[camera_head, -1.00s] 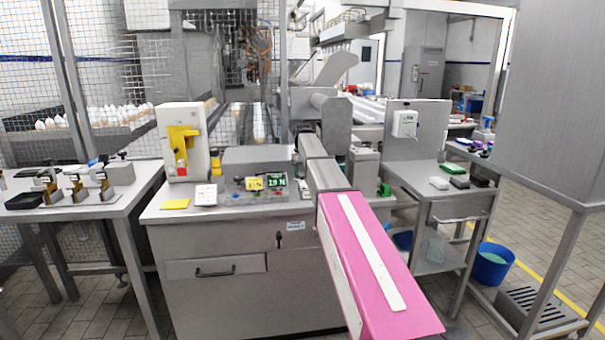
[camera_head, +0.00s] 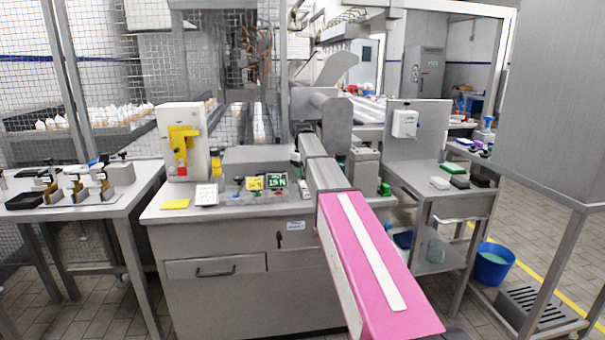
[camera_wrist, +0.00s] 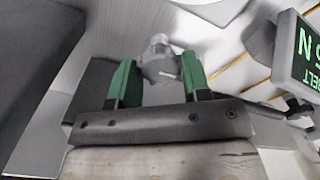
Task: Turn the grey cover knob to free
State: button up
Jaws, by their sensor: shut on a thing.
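The grey cover knob (camera_wrist: 160,68) sits between the two green fingers of my gripper (camera_wrist: 158,76) in the wrist view. The gripper is shut on it. A short pale mark shows on the knob's near face, and a lighter rounded part shows beyond it. In the head view my pink and grey arm reaches over the right part of the grey cabinet (camera_head: 245,245). The knob and fingers are hidden there behind the arm, so I cannot read the knob's setting.
A display with green letters (camera_wrist: 308,50) stands close on the right in the wrist view. On the cabinet top are a white and yellow device (camera_head: 184,142), a white card (camera_head: 206,194) and small coloured buttons. A side table (camera_head: 440,180) stands to the right.

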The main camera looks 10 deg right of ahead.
dwell(0.4)
jog(key=o, duration=0.6)
jog(key=shift+o, duration=0.2)
notch_tip(320, 180, up, 11)
jog(key=shift+s+f, duration=0.1)
